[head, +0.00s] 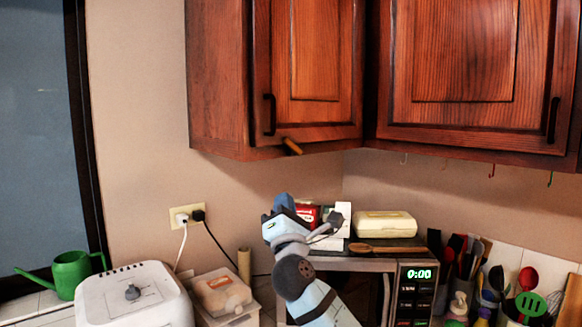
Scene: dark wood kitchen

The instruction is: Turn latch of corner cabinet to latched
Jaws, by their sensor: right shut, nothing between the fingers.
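The corner cabinet (308,55) hangs on the wall at upper middle, its wooden door closed. A small brass-coloured latch (292,146) sits at the door's bottom edge, tilted down to the right, below the black handle. My right gripper (280,205) is shut and empty. It points up, below the latch and apart from it in the picture. My left gripper is out of view.
A wider wall cabinet (470,75) adjoins on the right. Below are a microwave (415,290) with boxes on top, a white appliance (135,298), a food container (222,292) and a utensil cluster. Bare wall lies left of the gripper.

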